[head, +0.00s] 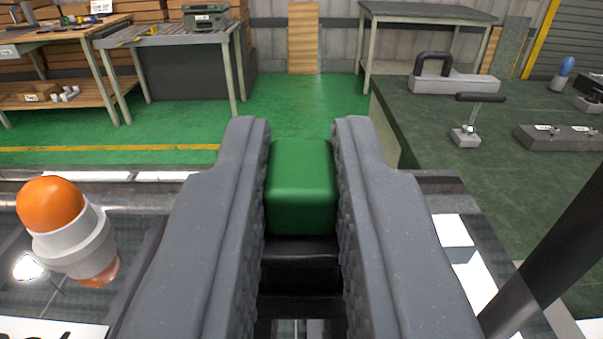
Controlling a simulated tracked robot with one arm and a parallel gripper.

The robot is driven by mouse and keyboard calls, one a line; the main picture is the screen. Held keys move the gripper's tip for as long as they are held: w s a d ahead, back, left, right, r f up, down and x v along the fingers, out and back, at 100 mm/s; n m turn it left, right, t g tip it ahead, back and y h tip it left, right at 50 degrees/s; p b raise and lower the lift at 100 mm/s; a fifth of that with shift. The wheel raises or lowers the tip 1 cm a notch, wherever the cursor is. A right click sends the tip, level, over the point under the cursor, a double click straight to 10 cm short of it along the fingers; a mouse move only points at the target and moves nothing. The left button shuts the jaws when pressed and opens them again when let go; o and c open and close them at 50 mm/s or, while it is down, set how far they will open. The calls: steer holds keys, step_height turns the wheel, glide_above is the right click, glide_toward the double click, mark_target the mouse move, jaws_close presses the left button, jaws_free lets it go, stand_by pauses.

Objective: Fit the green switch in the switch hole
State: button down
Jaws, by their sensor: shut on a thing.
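The green switch (301,187) is a rounded green block in the middle of the head view. My gripper (301,180) is shut on it, with one grey ribbed finger on each side. A dark rectangular part (300,270) shows just below the switch, between the fingers; I cannot tell whether it belongs to the switch or to the surface beneath. No switch hole can be made out; the fingers cover much of the panel below.
An orange and white knob-like part (72,228) stands at the left on a dark glossy panel (130,190). A black rod (555,255) slants at the lower right. A green-topped bench (430,120) with tools is at the right. Workbenches (190,38) stand behind on a green floor.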

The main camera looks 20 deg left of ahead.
steer(key=shift+f, duration=0.55)
steer(key=c, duration=1.3)
jaws_free()
steer(key=shift+s, duration=0.1)
steer(key=b+v, duration=0.2)
steer(key=v, duration=1.1)
steer(key=shift+s+d+b, duration=0.25)
steer(key=shift+s+b, duration=0.05)
steer(key=shift+b, duration=0.05)
steer(key=shift+f, duration=0.1)
